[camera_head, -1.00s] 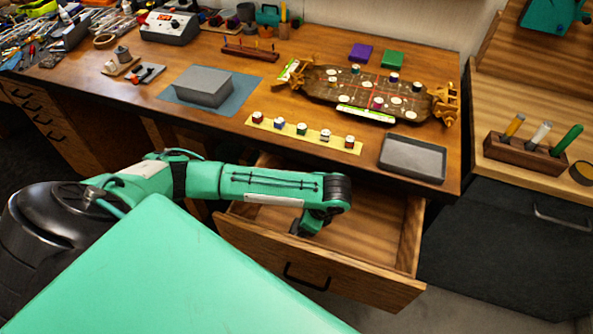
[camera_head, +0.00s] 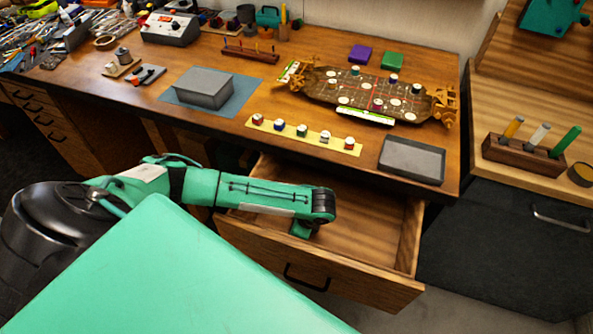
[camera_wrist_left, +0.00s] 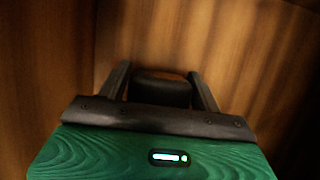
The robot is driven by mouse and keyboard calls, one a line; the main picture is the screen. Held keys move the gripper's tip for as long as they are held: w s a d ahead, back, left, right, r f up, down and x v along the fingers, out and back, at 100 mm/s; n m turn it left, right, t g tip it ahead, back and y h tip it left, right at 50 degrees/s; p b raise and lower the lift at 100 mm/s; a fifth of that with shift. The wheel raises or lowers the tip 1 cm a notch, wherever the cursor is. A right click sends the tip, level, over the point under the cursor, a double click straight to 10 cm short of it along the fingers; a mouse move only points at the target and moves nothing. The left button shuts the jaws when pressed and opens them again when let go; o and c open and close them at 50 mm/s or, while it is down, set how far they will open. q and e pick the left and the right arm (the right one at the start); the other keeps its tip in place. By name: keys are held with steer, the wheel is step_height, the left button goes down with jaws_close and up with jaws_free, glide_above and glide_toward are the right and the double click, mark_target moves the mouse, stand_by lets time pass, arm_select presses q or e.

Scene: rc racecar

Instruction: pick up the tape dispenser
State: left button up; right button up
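My left arm reaches over the pulled-out drawer (camera_head: 375,215), and its gripper points down inside it, mostly hidden by the wrist in the head view. In the left wrist view, the two dark fingers of my left gripper (camera_wrist_left: 160,75) stand apart, one on each side of a dark rounded object (camera_wrist_left: 160,90). It may be the tape dispenser, but it is too dark to be sure. Whether the fingers press on it cannot be told. No tape dispenser can be made out in the head view. My right gripper is not in view.
Wooden drawer walls surround the gripper closely. Above the drawer, the workbench holds a grey tray (camera_head: 412,160), a yellow strip with small jars (camera_head: 345,148), a grey box (camera_head: 203,88) and a wooden game board (camera_head: 335,88). The drawer's right part looks empty.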

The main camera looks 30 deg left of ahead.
arm_select(q)
steer(key=c, duration=0.6)
steer(key=shift+r, duration=0.1)
step_height(320, 180, up, 20)
steer(key=shift+f+p, duration=0.1)
steer(key=shift+p, duration=0.3)
steer(key=o, duration=0.5)
steer(key=c, duration=0.3)
steer(key=shift+c, duration=0.2)
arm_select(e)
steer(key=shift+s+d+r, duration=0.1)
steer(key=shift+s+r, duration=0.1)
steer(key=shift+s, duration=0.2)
